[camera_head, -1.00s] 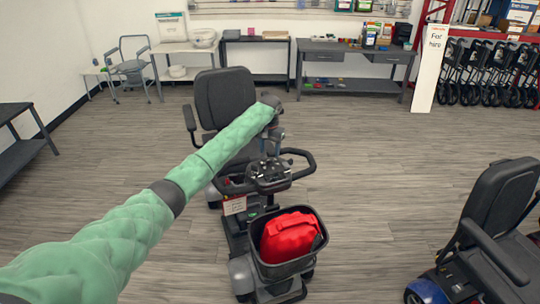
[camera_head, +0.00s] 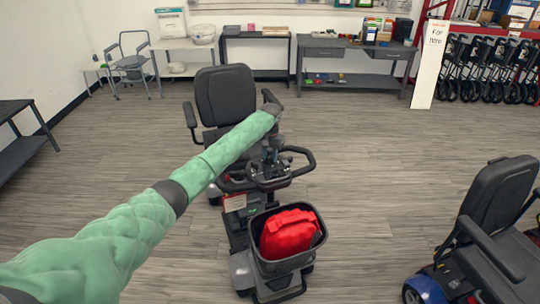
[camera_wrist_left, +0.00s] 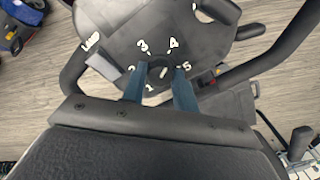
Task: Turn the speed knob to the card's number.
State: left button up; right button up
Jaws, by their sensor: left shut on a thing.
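The scooter's console (camera_head: 268,172) lies below the handlebar and shows close up in the left wrist view (camera_wrist_left: 115,45). Its white dial numbers 1 to 5 run around the dark speed knob (camera_wrist_left: 160,73). A short white mark shows on the knob, tilted up and to the right; I cannot tell exactly which number it points to. My left gripper (camera_wrist_left: 159,82) is shut on the knob, one blue finger on each side. In the head view the gripper (camera_head: 270,155) is down at the console.
A black basket (camera_head: 262,250) with a red bag (camera_head: 288,233) is on the scooter's front. The scooter's seat (camera_head: 224,95) is behind the handlebar (camera_head: 306,160). Another scooter (camera_head: 495,200) stands at right. The floor between them is clear.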

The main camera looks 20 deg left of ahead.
pick_arm(q)
jog(key=shift+m, duration=1.5)
jog(key=m, duration=0.2)
jog(key=shift+m, duration=0.3)
jog(key=shift+m+b, duration=0.3)
jog(key=shift+m, duration=1.4)
jog(key=shift+m+b, duration=0.3)
jog(key=shift+m, duration=1)
pick_arm(e)
jog(key=w, duration=0.3)
jog(key=shift+a+r, duration=0.25)
pick_arm(q)
jog(key=shift+m, duration=0.3)
pick_arm(e)
jog(key=shift+s, duration=0.1)
